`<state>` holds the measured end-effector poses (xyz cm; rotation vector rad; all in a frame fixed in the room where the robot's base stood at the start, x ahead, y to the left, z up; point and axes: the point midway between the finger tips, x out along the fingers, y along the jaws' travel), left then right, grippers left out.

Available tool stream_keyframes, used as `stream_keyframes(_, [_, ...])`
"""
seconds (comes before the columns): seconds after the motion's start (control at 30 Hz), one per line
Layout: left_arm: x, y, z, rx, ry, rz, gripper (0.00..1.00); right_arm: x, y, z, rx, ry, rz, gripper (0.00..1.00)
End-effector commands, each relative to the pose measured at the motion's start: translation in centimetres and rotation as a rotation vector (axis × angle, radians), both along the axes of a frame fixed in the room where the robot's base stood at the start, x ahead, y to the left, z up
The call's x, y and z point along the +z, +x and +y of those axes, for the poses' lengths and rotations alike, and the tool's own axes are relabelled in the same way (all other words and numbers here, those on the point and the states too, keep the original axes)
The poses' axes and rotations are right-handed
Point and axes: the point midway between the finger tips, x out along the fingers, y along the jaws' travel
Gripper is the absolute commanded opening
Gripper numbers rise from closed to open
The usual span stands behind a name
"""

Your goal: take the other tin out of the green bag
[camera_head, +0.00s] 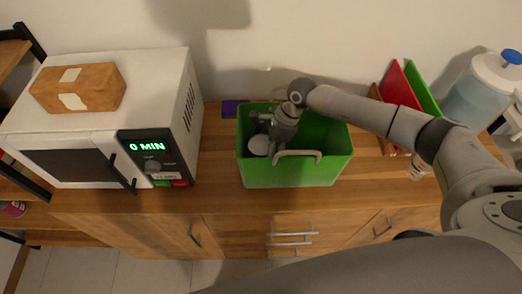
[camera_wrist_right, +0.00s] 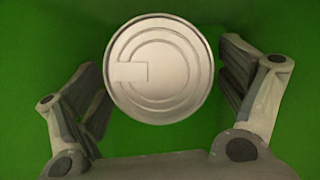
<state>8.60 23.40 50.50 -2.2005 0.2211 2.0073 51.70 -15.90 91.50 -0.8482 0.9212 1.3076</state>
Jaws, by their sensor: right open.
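The green bag (camera_head: 330,172) stands on the wooden counter, open at the top, with a pale handle on its front. My right gripper (camera_head: 264,133) reaches down into its left part. The tin (camera_wrist_right: 158,70) shows in the right wrist view as a round, pale metal lid with a pull tab, against the green inside of the bag. My right gripper (camera_wrist_right: 165,92) is open, with one finger on each side of the tin. In the head view the tin (camera_head: 259,145) is a pale round shape below the gripper, partly hidden. My left gripper is not in view.
A white microwave (camera_head: 90,130) with a brown box (camera_head: 78,88) on top stands left of the bag. A purple item (camera_head: 232,108) lies behind it. Red and green boards (camera_head: 402,85) and a water container (camera_head: 480,92) stand at the right. The counter (camera_head: 215,160) is bare between microwave and bag.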

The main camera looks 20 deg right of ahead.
Motion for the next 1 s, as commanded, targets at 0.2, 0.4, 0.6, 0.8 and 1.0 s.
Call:
stream_keyframes(0.2, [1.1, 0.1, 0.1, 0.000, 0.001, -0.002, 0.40, -1.9, 0.1, 0.9, -0.001, 0.001, 0.002, 0.91])
stream_keyframes(0.4, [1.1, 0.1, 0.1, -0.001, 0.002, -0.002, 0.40, -2.3, 0.2, 1.0, 0.000, 0.000, -0.001, 0.91])
stream_keyframes(0.6, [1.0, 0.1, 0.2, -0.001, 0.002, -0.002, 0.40, -2.3, 0.2, 1.0, -0.001, 0.000, 0.000, 0.76])
stream_keyframes(0.8, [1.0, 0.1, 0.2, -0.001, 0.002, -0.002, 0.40, -2.2, 0.2, 1.0, -0.001, 0.001, 0.000, 0.50])
stream_keyframes(1.0, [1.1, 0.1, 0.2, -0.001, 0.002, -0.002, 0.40, -2.1, 0.2, 1.0, -0.001, 0.003, -0.002, 0.28])
